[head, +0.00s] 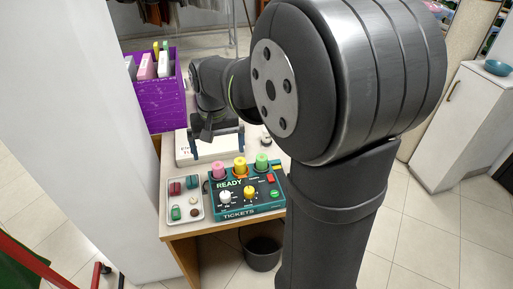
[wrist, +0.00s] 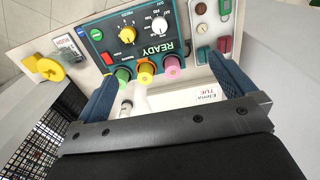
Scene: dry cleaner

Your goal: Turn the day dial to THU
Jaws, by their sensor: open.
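The teal ticket box (head: 262,206) marked READY and TICKETS stands on the small table, and it shows upside down in the wrist view (wrist: 180,50). The day dial is the white knob (head: 225,197) at the box's left, with small day lettering around it; it also shows in the wrist view (wrist: 159,25). I cannot read its setting for certain. My gripper (head: 217,150) is open and empty, behind the box and apart from the dial. Its two blue fingers (wrist: 168,72) are spread wide in the wrist view.
A yellow knob (head: 250,192) sits right of the dial. Pink, orange and green spools (head: 240,166) stand along the box's back. A tray (head: 172,217) of small items lies left. A purple crate (head: 160,103) stands behind. A card reading Elena TUE (wrist: 205,96) lies near my fingers.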

